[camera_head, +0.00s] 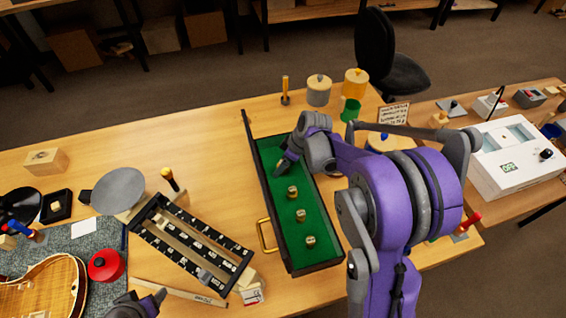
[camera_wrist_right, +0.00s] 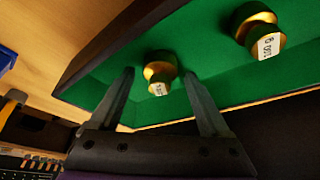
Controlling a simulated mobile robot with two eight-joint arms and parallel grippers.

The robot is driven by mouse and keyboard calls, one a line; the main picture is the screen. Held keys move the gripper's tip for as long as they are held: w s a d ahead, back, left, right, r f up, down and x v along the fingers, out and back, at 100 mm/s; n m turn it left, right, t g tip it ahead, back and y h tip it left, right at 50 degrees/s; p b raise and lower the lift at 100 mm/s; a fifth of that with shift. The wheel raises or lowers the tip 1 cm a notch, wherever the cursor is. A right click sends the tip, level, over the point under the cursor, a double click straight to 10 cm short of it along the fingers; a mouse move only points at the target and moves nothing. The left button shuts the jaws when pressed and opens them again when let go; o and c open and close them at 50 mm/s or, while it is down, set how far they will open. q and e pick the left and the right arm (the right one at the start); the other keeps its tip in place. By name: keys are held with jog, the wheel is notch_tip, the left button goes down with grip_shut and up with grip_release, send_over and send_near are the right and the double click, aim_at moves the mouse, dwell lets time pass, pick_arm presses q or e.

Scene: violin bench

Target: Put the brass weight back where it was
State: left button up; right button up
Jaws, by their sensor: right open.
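Brass weights stand in a green-lined tray with dark walls (camera_head: 262,219). In the head view there is a far weight (camera_head: 292,191), a middle one (camera_head: 300,215) and a near one (camera_head: 310,240). My right gripper (camera_head: 280,170) is over the tray's far part, beyond the far weight. It is open and empty. In the right wrist view a small labelled weight (camera_wrist_right: 160,71) appears between the two fingertips (camera_wrist_right: 159,74), with no contact visible. A larger labelled weight (camera_wrist_right: 259,30) is to its right. My left gripper (camera_head: 150,302) is partly seen at the bottom edge.
A slotted black-and-wood rack (camera_head: 190,240) is left of the tray, near a grey disc (camera_head: 118,190). A violin body (camera_head: 45,285) and red tin (camera_head: 106,265) are at lower left. A white scale (camera_head: 505,155) stands right. Canisters (camera_head: 319,90) stand behind the tray.

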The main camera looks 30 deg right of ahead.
jog(key=p+v, duration=0.1)
jog(key=v, duration=1.1)
